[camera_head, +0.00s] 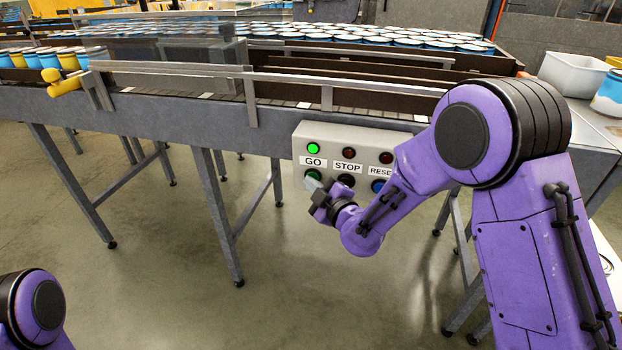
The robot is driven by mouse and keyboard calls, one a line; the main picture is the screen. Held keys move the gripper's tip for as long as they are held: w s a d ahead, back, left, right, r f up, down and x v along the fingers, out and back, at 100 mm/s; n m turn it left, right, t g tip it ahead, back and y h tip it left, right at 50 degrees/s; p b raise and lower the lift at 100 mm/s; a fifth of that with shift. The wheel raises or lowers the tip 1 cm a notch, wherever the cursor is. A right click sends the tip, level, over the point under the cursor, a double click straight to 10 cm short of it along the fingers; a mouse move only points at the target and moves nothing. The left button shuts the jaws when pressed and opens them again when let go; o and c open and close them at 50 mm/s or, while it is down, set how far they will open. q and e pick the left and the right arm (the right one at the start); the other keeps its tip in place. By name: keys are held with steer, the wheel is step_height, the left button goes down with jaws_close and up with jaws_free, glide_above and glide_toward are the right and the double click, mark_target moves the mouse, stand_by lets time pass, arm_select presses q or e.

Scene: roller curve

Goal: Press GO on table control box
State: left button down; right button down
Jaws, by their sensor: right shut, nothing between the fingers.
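The grey control box (329,137) hangs on the front side of the conveyor table. It carries labels GO, STOP and RESET, the last partly hidden by my right arm. The lamp above GO (313,148) glows green; the lamps above STOP and RESET look dark red. Below the GO label is the green GO button (313,174). My right gripper (311,185) is shut and empty, its tip at the lower edge of the GO button; I cannot tell whether it touches. The dark STOP button (346,180) is just right of it, and a blue button (378,186) is beside my arm.
The conveyor (180,105) with metal guide rails runs across the view. Many blue-and-white cans (350,38) stand behind it, with yellow and blue cups (50,60) at left. A white bin (572,73) stands at right. The floor in front is clear.

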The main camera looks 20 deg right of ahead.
steer(key=shift+s+a, duration=0.5)
steer(key=shift+s, duration=0.2)
steer(key=s+a, duration=0.2)
steer(key=s, duration=0.2)
steer(key=shift+s+a, duration=0.1)
steer(key=shift+a, duration=0.3)
stand_by(0.7)
